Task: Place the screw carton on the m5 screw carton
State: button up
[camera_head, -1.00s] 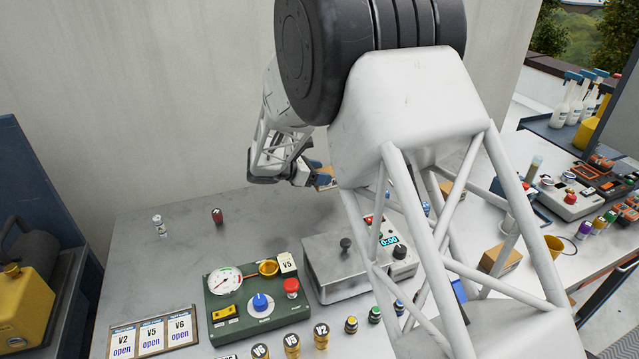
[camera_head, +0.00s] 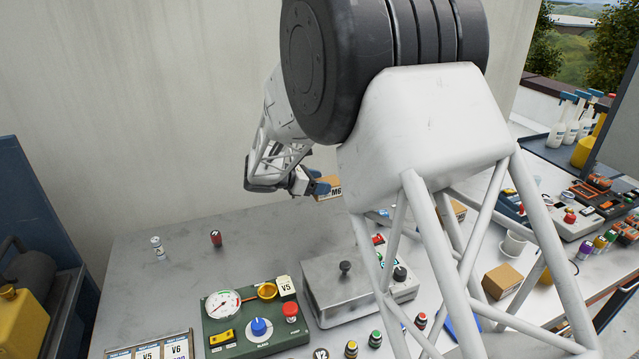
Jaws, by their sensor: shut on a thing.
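My gripper (camera_head: 318,188) is at the back of the bench, in front of the wall. Its dark blue fingers are shut on a small brown carton (camera_head: 329,194) with a white label that seems to read M6. The held carton appears to be above the bench top, and my arm hides its right end. Another brown carton (camera_head: 502,281) lies on the bench at the right, with no readable label. A third brown carton (camera_head: 458,210) shows partly behind my arm struts. I cannot tell which of these is the m5 screw carton.
A metal box with a knob (camera_head: 340,288) and a green gauge panel (camera_head: 255,318) stand in front of the gripper. A white cup (camera_head: 513,244) is behind the right-hand carton. A red canister (camera_head: 215,238) stands at left. The bench's back left is mostly clear.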

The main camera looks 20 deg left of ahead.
jog(key=w+d+m+g+h, duration=0.2)
jog(key=d+m+g+h, duration=0.1)
jog(key=d, duration=3.6)
jog(key=shift+d+m+g, duration=0.2)
jog(key=shift+m+g, duration=0.7)
jog(key=shift+m, duration=0.1)
jog(key=shift+w+f, duration=0.1)
jog(key=shift+w, duration=0.1)
jog(key=w+a, duration=0.1)
jog(key=w, duration=0.4)
jog(key=w+a+f, duration=0.1)
jog(key=w, duration=0.4)
jog(key=w+a, duration=0.1)
jog(key=w, duration=0.4)
jog(key=shift+w+a+f, duration=0.1)
jog(key=shift+w+f, duration=0.1)
jog(key=shift+w, duration=0.05)
jog(key=shift+f, duration=0.15)
jog(key=shift+f, duration=1.65)
jog(key=shift+f, duration=0.1)
